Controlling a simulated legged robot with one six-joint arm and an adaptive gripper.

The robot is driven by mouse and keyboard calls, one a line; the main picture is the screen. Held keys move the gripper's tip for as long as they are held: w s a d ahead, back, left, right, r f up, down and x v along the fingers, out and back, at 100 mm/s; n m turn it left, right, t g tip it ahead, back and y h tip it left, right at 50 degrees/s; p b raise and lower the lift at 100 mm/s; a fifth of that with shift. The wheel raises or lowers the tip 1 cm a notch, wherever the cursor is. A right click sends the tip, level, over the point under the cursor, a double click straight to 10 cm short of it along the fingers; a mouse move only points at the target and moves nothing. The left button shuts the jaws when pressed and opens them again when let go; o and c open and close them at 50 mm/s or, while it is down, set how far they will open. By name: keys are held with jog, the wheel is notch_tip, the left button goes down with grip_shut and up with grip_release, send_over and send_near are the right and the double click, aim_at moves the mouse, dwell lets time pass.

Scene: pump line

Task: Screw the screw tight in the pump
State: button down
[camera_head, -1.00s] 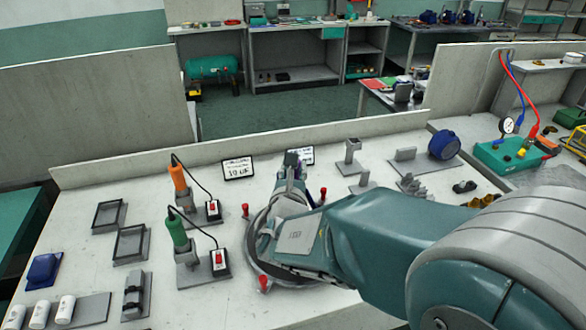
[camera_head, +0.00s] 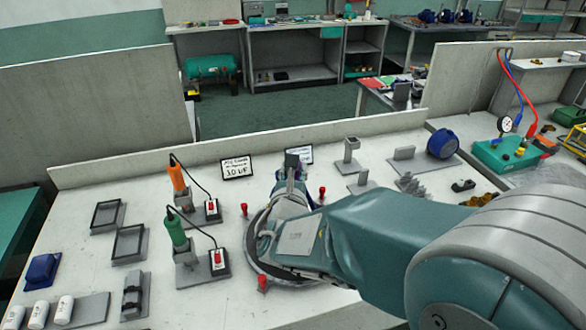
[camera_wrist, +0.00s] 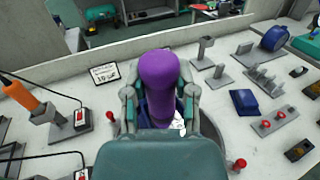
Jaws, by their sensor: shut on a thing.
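My gripper (camera_wrist: 158,98) is shut on a purple rounded handle (camera_wrist: 158,75), with one finger on each side of it in the wrist view. The handle's lower end is hidden behind my gripper. In the head view, my gripper (camera_head: 293,172) is over a round grey fixture (camera_head: 253,262) with red knobs (camera_head: 262,283) around it. A bit of blue and a shiny silver patch (camera_wrist: 179,121) show just beneath the handle, perhaps part of the pump. I cannot make out the screw; my gripper and arm cover most of the fixture's middle.
An orange tool (camera_head: 178,178) and a green tool (camera_head: 177,232) stand in holders on the left, with cords to red switches. Grey posts (camera_head: 351,150) and a blue motor (camera_head: 443,144) stand at the right. A low wall (camera_head: 130,165) closes the back.

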jog(key=shift+f, duration=0.25)
dwell(0.3)
jog(key=m+g+h, duration=0.1)
jog(key=m+h, duration=0.2)
jog(key=h, duration=0.2)
jog(key=shift+a, duration=0.1)
jog(key=shift+m+g+h, duration=0.6)
jog(key=shift+m+h, duration=0.2)
jog(key=shift+h, duration=0.2)
jog(key=m+g+h, duration=0.2)
jog(key=m+h, duration=0.1)
jog(key=shift+g+h, duration=0.4)
jog(key=shift+m+g+h, duration=0.8)
jog(key=shift+g, duration=0.2)
